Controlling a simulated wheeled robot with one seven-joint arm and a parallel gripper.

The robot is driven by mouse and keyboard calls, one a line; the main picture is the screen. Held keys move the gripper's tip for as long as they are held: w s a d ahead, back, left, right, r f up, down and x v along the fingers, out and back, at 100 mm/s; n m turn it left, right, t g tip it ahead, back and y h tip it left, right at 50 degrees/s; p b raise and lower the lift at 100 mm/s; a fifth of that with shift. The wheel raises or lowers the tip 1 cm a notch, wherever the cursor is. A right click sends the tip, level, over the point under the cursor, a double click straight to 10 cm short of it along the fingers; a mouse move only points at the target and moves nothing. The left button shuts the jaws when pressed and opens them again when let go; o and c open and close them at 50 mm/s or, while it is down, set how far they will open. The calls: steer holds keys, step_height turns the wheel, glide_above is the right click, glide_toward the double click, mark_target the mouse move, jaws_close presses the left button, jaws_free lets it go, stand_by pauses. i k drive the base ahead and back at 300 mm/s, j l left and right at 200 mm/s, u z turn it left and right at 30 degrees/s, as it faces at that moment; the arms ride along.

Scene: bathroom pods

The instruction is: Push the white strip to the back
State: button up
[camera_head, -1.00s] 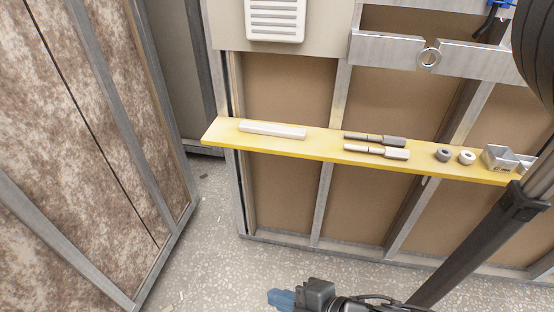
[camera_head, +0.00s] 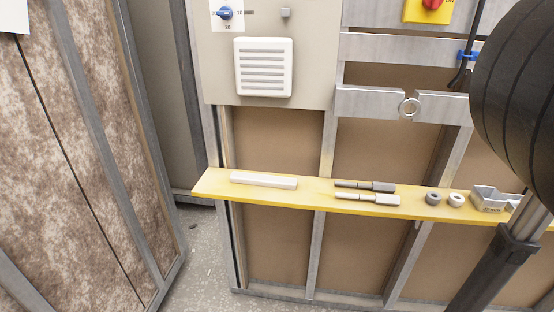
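The white strip (camera_head: 263,180) lies flat on the left part of a narrow yellow shelf (camera_head: 315,198). Its long side runs roughly along the shelf, and bare yellow shows in front of it. My gripper is not in the view now. A dark part of my own arm crosses the right side of the picture.
On the shelf to the right lie two tools with grey (camera_head: 371,186) and white (camera_head: 374,199) handles, two small rings (camera_head: 433,198) and a metal bracket (camera_head: 488,199). A white vent (camera_head: 264,67) is above. A brown panel (camera_head: 85,120) stands at the left.

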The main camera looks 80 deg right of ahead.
mark_target(271, 181)
steer(key=i+j, duration=0.3)
steer(key=i, duration=0.25)
steer(key=z, duration=2.2)
